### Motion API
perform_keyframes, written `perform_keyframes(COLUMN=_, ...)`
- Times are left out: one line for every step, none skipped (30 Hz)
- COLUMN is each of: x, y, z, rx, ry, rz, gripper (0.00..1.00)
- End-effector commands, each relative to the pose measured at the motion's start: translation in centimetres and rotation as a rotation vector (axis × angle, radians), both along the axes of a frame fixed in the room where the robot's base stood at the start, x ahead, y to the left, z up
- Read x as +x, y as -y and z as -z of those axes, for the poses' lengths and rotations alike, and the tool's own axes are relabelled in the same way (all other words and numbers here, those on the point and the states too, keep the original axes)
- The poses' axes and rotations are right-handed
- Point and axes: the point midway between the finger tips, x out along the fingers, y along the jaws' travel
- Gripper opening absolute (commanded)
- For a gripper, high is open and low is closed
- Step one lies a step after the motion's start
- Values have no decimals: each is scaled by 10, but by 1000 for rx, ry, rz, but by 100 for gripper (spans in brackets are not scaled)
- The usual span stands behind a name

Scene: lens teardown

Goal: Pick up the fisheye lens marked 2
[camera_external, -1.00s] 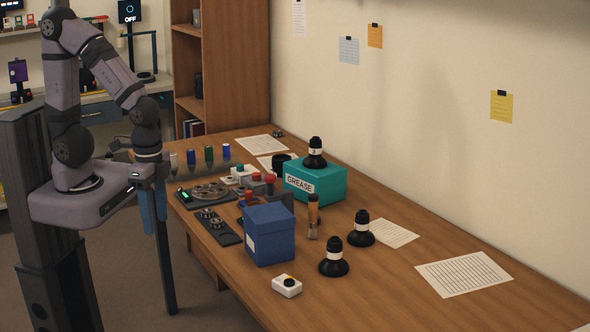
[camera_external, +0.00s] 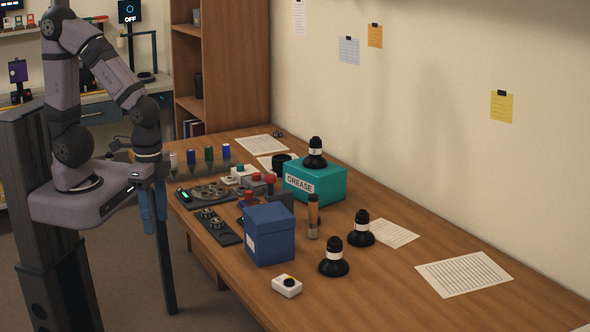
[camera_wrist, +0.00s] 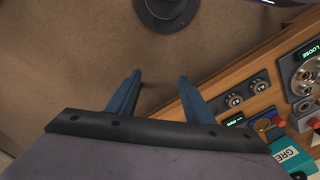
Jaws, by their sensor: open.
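Three black fisheye lenses with white bands show in the external view. One lens (camera_external: 314,153) stands on the teal grease box (camera_external: 318,184). Another lens (camera_external: 361,229) stands on the table right of the blue box, and a third lens (camera_external: 334,258) stands nearer the front. Their marks are too small for me to read surely, so I cannot tell which is 2. My gripper (camera_external: 154,214) hangs off the table's left edge, well away from all the lenses. In the wrist view my gripper (camera_wrist: 156,88) has its blue fingers apart and nothing between them.
A blue box (camera_external: 269,235) stands between my gripper and the front lenses. A brown-handled tool (camera_external: 313,216) stands upright beside it. A small white button box (camera_external: 287,286) is near the front edge. Panels with dials (camera_external: 209,192) lie at the table's left. The table's front right is mostly clear.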

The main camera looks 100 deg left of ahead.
Motion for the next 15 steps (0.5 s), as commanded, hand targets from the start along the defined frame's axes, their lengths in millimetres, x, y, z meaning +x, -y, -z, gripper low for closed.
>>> perform_keyframes(x=0, y=0, z=0, rx=0, ry=0, rz=0, gripper=48)
perform_keyframes(x=0, y=0, z=0, rx=0, ry=0, rz=0, gripper=52)
perform_keyframes(x=0, y=0, z=0, rx=0, ry=0, rz=0, gripper=52)
perform_keyframes(x=0, y=0, z=0, rx=0, ry=0, rz=0, gripper=52)
perform_keyframes(x=0, y=0, z=0, rx=0, ry=0, rz=0, gripper=52)
perform_keyframes(x=0, y=0, z=0, rx=0, ry=0, rz=0, gripper=52)
perform_keyframes(x=0, y=0, z=0, rx=0, ry=0, rz=0, gripper=52)
perform_keyframes(x=0, y=0, z=0, rx=0, ry=0, rz=0, gripper=52)
perform_keyframes(x=0, y=0, z=0, rx=0, ry=0, rz=0, gripper=52)
perform_keyframes(x=0, y=0, z=0, rx=0, ry=1, rz=0, gripper=52)
perform_keyframes(x=2, y=1, z=0, rx=-2, ry=3, rz=0, gripper=52)
perform_keyframes(x=4, y=2, z=1, rx=-5, ry=9, rz=0, gripper=52)
perform_keyframes(x=8, y=3, z=1, rx=-9, ry=16, rz=-1, gripper=52)
perform_keyframes(x=13, y=5, z=2, rx=-15, ry=27, rz=-2, gripper=52)
perform_keyframes(x=21, y=9, z=3, rx=-25, ry=47, rz=-5, gripper=52)
